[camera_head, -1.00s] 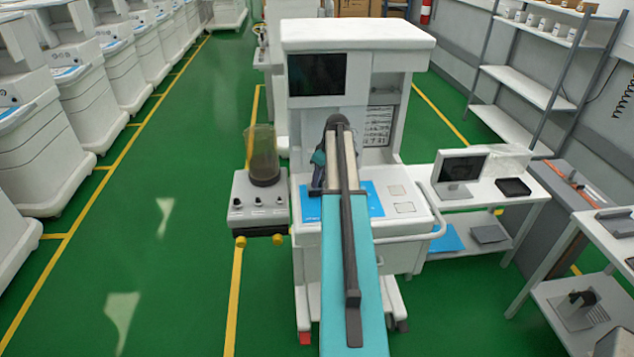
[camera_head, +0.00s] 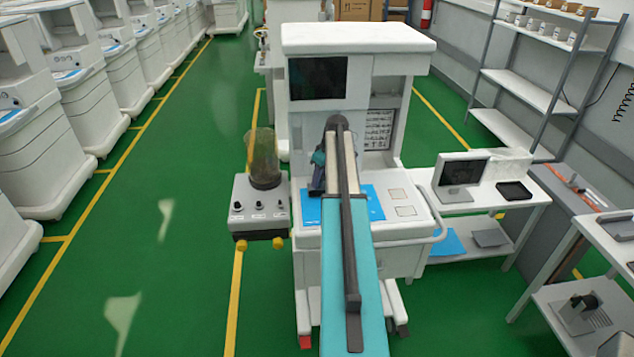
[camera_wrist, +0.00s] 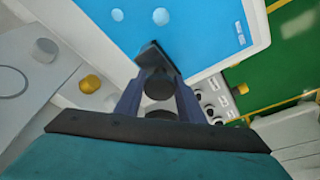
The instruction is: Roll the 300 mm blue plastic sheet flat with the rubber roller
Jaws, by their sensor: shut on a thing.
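The blue plastic sheet (camera_head: 374,203) lies on the white work surface of the anaesthesia cart (camera_head: 415,215), partly hidden behind my arm. In the wrist view the blue sheet (camera_wrist: 190,32) fills the upper middle, with two pale round spots on it. My gripper (camera_wrist: 160,95) is shut on a dark roller (camera_wrist: 151,57), whose far end reaches over the sheet's near edge. I cannot tell whether the roller touches the sheet. In the head view my gripper (camera_head: 320,165) is mostly hidden by my arm.
A control box with black knobs and a clear cylinder (camera_head: 263,160) stands left of the cart. The cart's screen housing (camera_head: 318,78) rises behind the work surface. A side table with a monitor (camera_head: 462,172) stands at the right. Green floor is free at the left.

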